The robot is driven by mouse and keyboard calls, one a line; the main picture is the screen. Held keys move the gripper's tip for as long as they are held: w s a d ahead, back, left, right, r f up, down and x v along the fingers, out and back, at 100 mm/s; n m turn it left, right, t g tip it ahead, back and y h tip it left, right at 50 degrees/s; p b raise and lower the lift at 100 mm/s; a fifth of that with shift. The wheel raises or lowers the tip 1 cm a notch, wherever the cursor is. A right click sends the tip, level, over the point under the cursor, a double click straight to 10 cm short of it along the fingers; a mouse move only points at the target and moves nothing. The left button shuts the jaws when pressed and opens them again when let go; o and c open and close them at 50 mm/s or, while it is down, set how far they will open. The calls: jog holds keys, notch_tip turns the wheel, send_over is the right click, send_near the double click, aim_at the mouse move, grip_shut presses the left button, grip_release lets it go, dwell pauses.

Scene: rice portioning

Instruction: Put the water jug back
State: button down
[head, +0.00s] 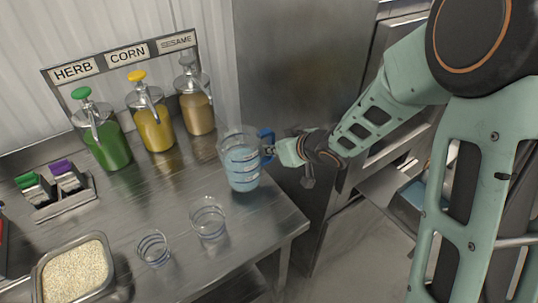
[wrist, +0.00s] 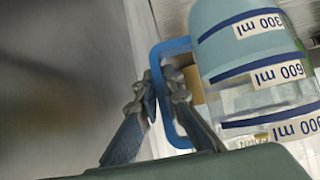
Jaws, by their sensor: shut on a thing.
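The water jug (head: 241,163) is a clear vessel with blue bands, holding pale blue water and with a blue handle on its right side. It is upright at the right end of the steel counter in the head view; whether its base touches the counter I cannot tell. My gripper (head: 275,151) is at the jug's right side, shut on the handle. In the wrist view the fingers of my gripper (wrist: 160,95) close around the blue handle, and the jug (wrist: 255,75) shows white labels reading 300 ml and 600 ml.
Two clear cups (head: 208,217) (head: 153,248) stand on the counter (head: 262,222) in front of the jug. Herb, corn and sesame pump bottles (head: 153,128) stand behind left. A rice tray (head: 40,279) is front left. A steel cabinet (head: 290,70) rises behind right.

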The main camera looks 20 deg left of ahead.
aim_at(273, 156)
notch_tip(273, 156, down, 3)
jog(key=shift+a+r+b, duration=0.1)
jog(key=shift+b, duration=0.7)
jog(key=c, duration=2.5)
grip_release()
jog(key=o, duration=0.4)
